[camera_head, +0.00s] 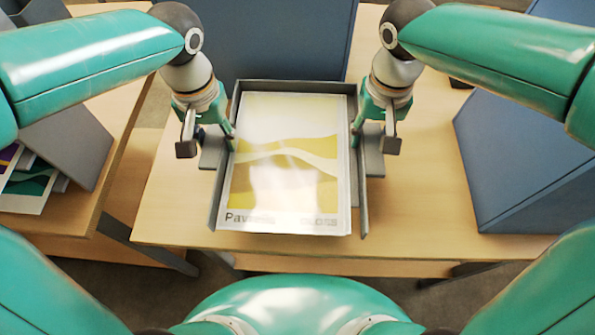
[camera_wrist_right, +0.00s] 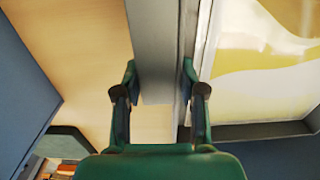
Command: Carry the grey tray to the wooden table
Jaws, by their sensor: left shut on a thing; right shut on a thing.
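The grey tray (camera_head: 297,86) is over the light wooden table (camera_head: 420,200), with its open end towards me. I cannot tell whether it rests on the top or hangs just above it. A sheet (camera_head: 285,165) with a yellow and white print lies in it. My left gripper (camera_head: 222,140) is shut on the tray's left side and my right gripper (camera_head: 367,138) on its right side. In the right wrist view my right gripper (camera_wrist_right: 158,85) has its fingers on either side of the tray's grey side handle (camera_wrist_right: 155,45).
A blue-grey panel or box (camera_head: 270,40) stands behind the tray. Another blue-grey box (camera_head: 515,160) stands at the table's right. At the left, a second wooden table (camera_head: 65,228) holds a grey slanted holder (camera_head: 75,140) and printed sheets (camera_head: 30,185). The table's front edge is just before the tray.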

